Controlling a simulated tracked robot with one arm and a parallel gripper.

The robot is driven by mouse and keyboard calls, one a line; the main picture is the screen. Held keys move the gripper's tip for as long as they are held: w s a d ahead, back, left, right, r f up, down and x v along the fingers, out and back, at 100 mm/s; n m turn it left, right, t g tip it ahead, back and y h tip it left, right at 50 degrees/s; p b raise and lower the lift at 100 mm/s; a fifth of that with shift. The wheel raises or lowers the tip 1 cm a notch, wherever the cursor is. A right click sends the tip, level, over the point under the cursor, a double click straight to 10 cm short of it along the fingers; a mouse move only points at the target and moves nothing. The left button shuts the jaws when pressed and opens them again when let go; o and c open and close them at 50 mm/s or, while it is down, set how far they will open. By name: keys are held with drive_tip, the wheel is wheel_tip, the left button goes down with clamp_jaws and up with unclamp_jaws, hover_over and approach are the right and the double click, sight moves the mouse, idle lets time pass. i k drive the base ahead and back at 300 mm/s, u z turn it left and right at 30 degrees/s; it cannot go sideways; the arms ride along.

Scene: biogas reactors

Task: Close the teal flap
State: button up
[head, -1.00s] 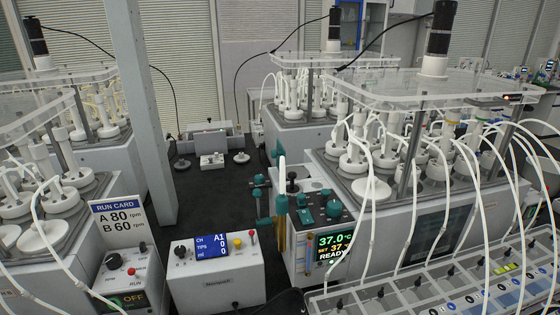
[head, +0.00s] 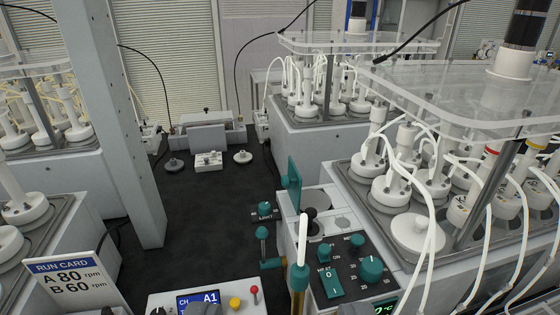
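The teal flap (head: 293,186) stands upright, open, at the back left edge of the control unit's top. A round grey plate or opening (head: 316,200) lies beside its foot. My gripper (head: 280,309) shows only as two dark fingertips at the bottom edge of the picture, set wide apart with nothing seen between them. It is well short of the flap, which nothing touches.
A white-tipped rod with a teal collar (head: 301,268) rises in front. A reactor (head: 420,230) with tubes stands right, a grey post (head: 122,130) left. The dark bench (head: 200,210) is clear mid-left.

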sight(293, 181)
drive_tip(key=u, duration=0.05)
drive_tip(key=i, duration=0.25)
drive_tip(key=z, duration=0.15)
drive_tip(key=k, duration=1.3)
drive_tip(key=z, duration=0.55)
drive_tip(key=i, duration=1.65)
drive_tip(key=u, duration=0.55)
